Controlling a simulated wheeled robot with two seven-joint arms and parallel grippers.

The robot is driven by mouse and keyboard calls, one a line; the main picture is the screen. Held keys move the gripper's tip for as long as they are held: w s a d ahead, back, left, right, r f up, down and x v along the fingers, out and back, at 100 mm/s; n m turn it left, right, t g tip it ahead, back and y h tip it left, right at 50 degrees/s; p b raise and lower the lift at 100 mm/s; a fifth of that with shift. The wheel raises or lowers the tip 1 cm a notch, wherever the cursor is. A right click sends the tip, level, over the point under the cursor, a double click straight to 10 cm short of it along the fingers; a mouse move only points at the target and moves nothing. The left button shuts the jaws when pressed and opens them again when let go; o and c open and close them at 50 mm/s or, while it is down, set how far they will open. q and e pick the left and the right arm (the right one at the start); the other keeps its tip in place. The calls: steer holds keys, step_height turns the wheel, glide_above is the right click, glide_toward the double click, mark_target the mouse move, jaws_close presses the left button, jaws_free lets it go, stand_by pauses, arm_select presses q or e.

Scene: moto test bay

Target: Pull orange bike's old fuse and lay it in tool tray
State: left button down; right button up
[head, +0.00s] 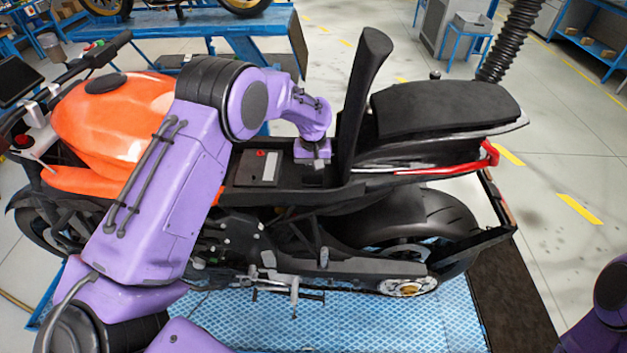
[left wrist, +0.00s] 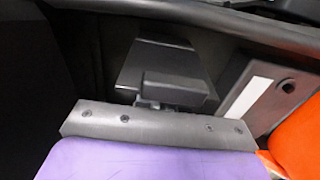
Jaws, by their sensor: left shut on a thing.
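The orange bike (head: 112,125) stands with its seat panel (head: 362,85) tipped up, and the bay under it is open. My left gripper (head: 316,163) reaches down into this bay, to the right of a grey battery-like box (head: 257,168). In the left wrist view the gripper (left wrist: 170,92) is shut low among dark parts, in front of a dark box (left wrist: 160,62). The old fuse is hidden between the fingers, and I cannot tell whether it still touches its socket. My right gripper is out of view. I cannot make out a tool tray.
The tail seat (head: 445,108) lies right of the raised panel, close to my left wrist. The bay's dark rim (left wrist: 200,14) runs across the left wrist view. A blue bench (head: 230,22) stands behind the bike. Open floor (head: 570,150) lies at the right.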

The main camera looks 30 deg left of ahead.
arm_select(q)
steer(key=shift+r, duration=2.35)
steer(key=shift+r, duration=0.1)
